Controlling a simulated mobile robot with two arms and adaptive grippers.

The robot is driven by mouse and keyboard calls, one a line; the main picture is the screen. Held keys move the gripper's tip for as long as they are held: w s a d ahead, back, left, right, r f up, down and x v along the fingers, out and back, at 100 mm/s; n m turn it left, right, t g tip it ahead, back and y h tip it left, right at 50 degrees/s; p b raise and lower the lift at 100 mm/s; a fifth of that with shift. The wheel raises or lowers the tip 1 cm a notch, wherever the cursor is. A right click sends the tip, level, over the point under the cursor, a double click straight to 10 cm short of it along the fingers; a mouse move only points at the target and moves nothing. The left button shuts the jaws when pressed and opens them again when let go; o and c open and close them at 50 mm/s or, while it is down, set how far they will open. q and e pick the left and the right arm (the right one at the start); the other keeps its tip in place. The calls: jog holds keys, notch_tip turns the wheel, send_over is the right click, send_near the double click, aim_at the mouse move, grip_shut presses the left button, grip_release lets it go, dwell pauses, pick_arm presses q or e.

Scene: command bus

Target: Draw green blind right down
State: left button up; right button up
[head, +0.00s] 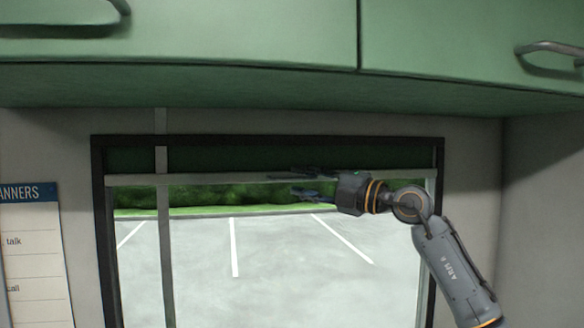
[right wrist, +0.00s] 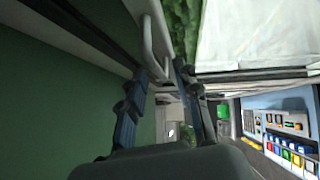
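The green blind (head: 230,158) is a narrow dark green strip across the top of the window, with a pale bar (head: 205,179) along its lower edge. My right gripper (head: 302,182) is at this bar, right of the window's middle, one finger above the other. In the right wrist view, my right gripper (right wrist: 162,72) has its fingers apart, with the blind's green surface (right wrist: 60,100) at left. A white handle (right wrist: 152,45) shows beyond and between the fingertips; I cannot tell whether they touch it. My left gripper is not in view.
A black frame (head: 98,200) surrounds the window, and a grey vertical strip (head: 163,240) crosses its left part. Green overhead cabinets (head: 190,35) hang close above. A planner sheet (head: 32,250) is on the left wall. A panel with coloured buttons (right wrist: 285,135) shows in the right wrist view.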

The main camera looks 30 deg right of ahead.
aim_at(296, 180)
jog(key=shift+p+x, duration=0.5)
jog(key=shift+x, duration=1.05)
grip_shut()
